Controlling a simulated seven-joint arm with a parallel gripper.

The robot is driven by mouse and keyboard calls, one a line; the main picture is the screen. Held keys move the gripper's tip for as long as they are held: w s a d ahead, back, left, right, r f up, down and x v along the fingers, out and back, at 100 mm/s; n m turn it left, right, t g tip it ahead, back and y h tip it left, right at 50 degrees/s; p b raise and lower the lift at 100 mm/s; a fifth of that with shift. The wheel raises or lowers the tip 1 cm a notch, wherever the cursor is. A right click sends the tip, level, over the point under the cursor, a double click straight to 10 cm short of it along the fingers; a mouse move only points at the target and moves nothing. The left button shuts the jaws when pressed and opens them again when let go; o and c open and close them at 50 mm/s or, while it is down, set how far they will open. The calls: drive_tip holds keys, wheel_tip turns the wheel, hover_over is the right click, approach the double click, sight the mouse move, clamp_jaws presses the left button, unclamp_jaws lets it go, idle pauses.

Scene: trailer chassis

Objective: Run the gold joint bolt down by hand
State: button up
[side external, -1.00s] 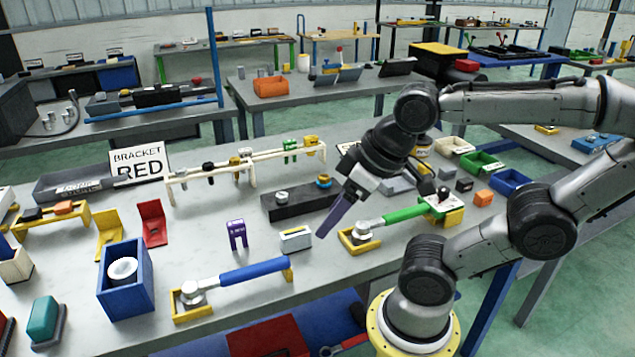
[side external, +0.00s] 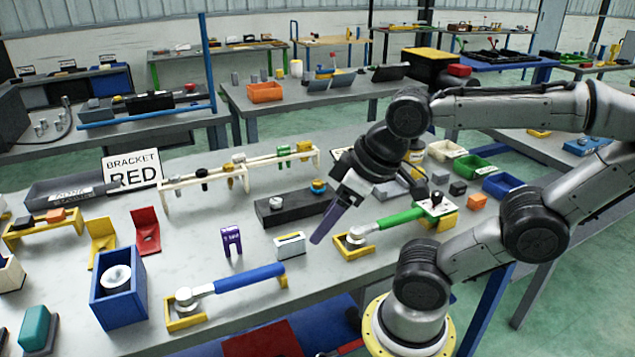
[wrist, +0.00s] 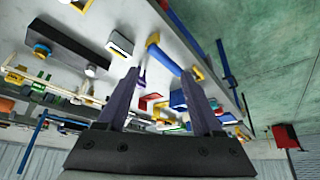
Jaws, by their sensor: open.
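My gripper (side external: 316,240) hangs tilted above the bench, its purple fingers pointing down-left. In the wrist view its two fingers (wrist: 161,76) are apart with nothing held between them. A dark block (side external: 276,208) lies behind the fingers in the side view, carrying a grey round piece (side external: 276,202) and a gold-and-blue round piece (side external: 318,186). The gold-and-blue piece also shows at the left of the wrist view (wrist: 41,50). It may be the gold joint bolt, but I cannot tell for sure. The gripper is apart from it.
A cream rack (side external: 208,176) with coloured pieces stands behind. A blue-handled tool (side external: 245,279) and a green-handled tool (side external: 395,222) rest in yellow holders. A purple bracket (side external: 231,241), a small white box (side external: 290,245) and a blue box (side external: 120,300) stand nearby.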

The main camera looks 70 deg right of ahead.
idle(0.5)
drive_tip(key=w+d+r+n, duration=0.2)
drive_tip(key=w+r+n, duration=0.4)
drive_tip(key=n, duration=0.5)
drive_tip(key=n+g, duration=0.2)
drive_tip(key=g, duration=0.4)
hover_over(318, 182)
wheel_tip(318, 182, down, 5)
wheel_tip(318, 182, down, 14)
drive_tip(key=shift+r, duration=0.1)
